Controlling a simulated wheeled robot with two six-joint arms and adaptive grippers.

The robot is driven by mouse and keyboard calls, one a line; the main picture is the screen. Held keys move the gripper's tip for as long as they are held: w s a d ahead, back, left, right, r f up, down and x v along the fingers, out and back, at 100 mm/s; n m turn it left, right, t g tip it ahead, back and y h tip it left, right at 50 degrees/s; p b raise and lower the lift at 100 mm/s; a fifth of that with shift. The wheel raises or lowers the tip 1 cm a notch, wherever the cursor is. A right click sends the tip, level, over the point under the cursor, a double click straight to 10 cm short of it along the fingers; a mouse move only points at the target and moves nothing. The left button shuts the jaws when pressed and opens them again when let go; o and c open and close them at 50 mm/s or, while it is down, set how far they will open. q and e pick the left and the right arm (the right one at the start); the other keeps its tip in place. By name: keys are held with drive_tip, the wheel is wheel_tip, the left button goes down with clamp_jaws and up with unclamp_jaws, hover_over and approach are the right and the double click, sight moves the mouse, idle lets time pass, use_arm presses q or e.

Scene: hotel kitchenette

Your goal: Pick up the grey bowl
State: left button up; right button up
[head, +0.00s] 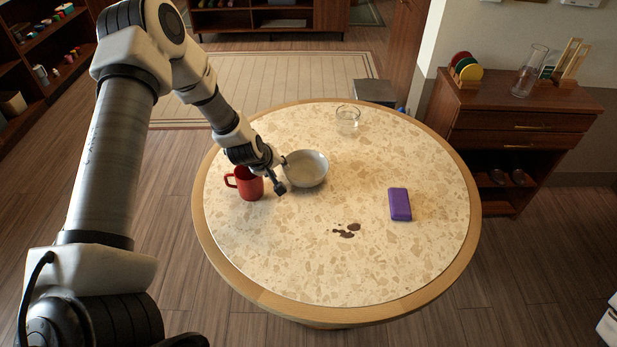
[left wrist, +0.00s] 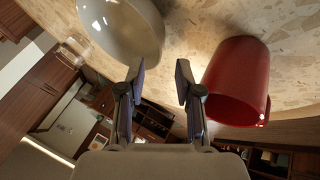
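The grey bowl (head: 306,169) stands upright and looks empty on the round speckled table (head: 330,270), left of its middle. It also shows at the upper left of the left wrist view (left wrist: 122,28). My left gripper (head: 281,178) is at the bowl's left side, between the bowl and a red mug (head: 250,186). In the left wrist view the two fingers of my left gripper (left wrist: 158,68) are apart with nothing between them. The bowl's rim is close to one finger; I cannot tell whether they touch. My right gripper is not in view.
The red mug (left wrist: 238,82) stands close beside my left gripper. The table's front is otherwise clear.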

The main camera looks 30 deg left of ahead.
sight(288, 174)
use_arm(q)
drive_tip(key=x, duration=0.4)
drive_tip(key=shift+w+a+f+b, duration=0.1)
drive_tip(key=shift+w+f+b, duration=0.15)
drive_tip(key=shift+f+b, duration=0.1)
drive_tip(key=x, duration=0.4)
drive_tip(key=shift+w+f, duration=0.15)
drive_tip(key=shift+w, duration=0.05)
drive_tip(key=shift+s, duration=0.1)
clamp_jaws()
